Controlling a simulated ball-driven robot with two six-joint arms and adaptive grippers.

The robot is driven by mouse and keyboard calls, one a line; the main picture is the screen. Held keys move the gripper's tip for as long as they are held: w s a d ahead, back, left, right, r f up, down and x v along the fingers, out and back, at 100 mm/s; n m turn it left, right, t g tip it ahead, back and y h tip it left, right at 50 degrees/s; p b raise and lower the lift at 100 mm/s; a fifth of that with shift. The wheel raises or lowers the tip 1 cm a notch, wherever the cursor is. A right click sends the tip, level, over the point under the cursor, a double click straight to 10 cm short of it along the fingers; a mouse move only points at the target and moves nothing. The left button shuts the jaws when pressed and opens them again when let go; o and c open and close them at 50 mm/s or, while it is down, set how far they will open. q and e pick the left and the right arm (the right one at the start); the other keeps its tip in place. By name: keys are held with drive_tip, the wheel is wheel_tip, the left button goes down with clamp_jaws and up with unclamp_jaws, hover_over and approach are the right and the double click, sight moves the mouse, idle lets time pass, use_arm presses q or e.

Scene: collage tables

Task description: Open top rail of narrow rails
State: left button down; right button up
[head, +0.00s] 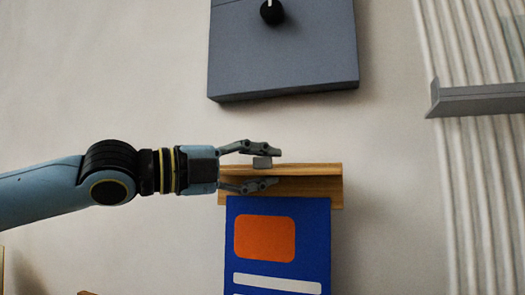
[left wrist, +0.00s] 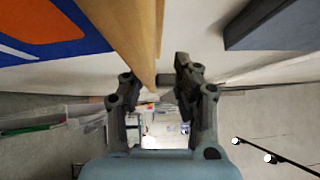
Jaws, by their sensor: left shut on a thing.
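The top rail (head: 325,171) is a narrow wooden strip on the wall, with a second wooden strip (head: 325,187) just below it. My left gripper (head: 266,166) comes in from the left, one finger above the rail and one lower in front of the wood. It is shut on the top rail at its tab; the exact contact is partly hidden. In the left wrist view the wood (left wrist: 128,35) runs up between the fingers (left wrist: 158,95). My right gripper is not in view.
A blue poster (head: 280,215) with an orange patch hangs below the rails. A grey box with a black knob (head: 285,60) is on the wall above. At right, a grey ledge (head: 480,101) crosses pale vertical folds. The wall between is clear.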

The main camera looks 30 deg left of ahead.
sight(263, 169)
use_arm(q)
drive_tip(key=r+p, duration=0.1)
drive_tip(key=r+n+g+p, duration=0.1)
drive_tip(key=p, duration=0.1)
drive_tip(key=r+n+g+p, duration=0.1)
drive_tip(key=p, duration=0.1)
drive_tip(key=shift+w+r+y, duration=0.1)
drive_tip(key=shift+w+y, duration=0.15)
drive_tip(key=shift+y, duration=0.15)
drive_tip(key=shift+w+r+n+g+p, duration=0.2)
drive_tip(key=shift+n+g+p, duration=0.3)
drive_tip(key=shift+p, duration=0.35)
drive_tip(key=shift+y, duration=0.3)
drive_tip(key=shift+a, duration=0.1)
drive_tip(key=c, duration=1.3)
unclamp_jaws()
drive_tip(key=shift+o, duration=0.5)
drive_tip(key=shift+s, duration=0.15)
drive_tip(key=shift+f, duration=0.1)
